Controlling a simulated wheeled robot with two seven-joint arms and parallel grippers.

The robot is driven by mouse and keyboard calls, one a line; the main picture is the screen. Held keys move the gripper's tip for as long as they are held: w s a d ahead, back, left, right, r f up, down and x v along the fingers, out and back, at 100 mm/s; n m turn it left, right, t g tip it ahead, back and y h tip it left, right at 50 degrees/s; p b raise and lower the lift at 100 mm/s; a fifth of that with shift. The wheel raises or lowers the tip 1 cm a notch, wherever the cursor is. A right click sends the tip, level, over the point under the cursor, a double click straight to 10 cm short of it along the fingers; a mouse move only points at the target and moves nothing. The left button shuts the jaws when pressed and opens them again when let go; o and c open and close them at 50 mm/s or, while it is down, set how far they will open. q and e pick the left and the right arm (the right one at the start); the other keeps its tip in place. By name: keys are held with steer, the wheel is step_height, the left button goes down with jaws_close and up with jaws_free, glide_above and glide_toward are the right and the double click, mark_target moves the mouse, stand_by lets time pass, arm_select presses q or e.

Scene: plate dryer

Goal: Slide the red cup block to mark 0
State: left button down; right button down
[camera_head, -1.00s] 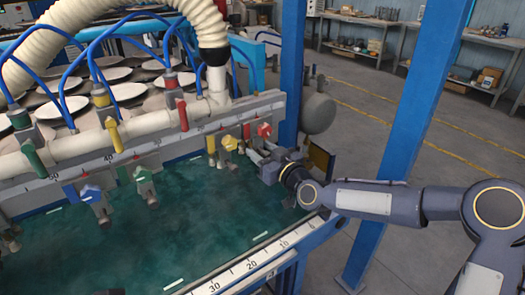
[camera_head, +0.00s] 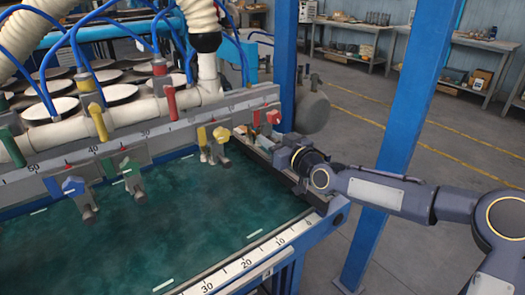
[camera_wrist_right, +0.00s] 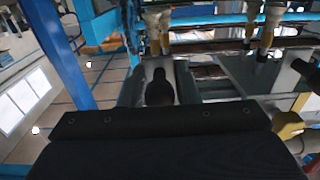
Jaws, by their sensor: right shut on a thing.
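The red cup block (camera_head: 273,117) sits at the right end of the back rail, whose white scale (camera_head: 110,147) reads 50 and 40 at the left. The figures by the red block are too small to read. My right gripper (camera_head: 264,138) comes in from the right and is shut on the red cup block; its fingers hide part of the block's lower body. In the right wrist view a dark rounded shape (camera_wrist_right: 160,90) stands in the middle, its identity unclear. My left gripper is not in view.
Yellow (camera_head: 221,134), green (camera_head: 127,167) and blue (camera_head: 73,186) cup blocks hang along the rail to the left. A front scale (camera_head: 245,262) edges the green bed (camera_head: 190,225). A blue post (camera_head: 408,110) stands behind my right arm. White plates lie at the back left.

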steer(key=shift+w+d, duration=0.2)
steer(key=shift+d, duration=0.05)
steer(key=c, duration=1.3)
jaws_free()
steer(key=shift+d, duration=0.1)
steer(key=shift+o, duration=0.2)
steer(key=v, duration=0.7)
steer(key=shift+s, duration=0.35)
steer(key=shift+d, duration=0.15)
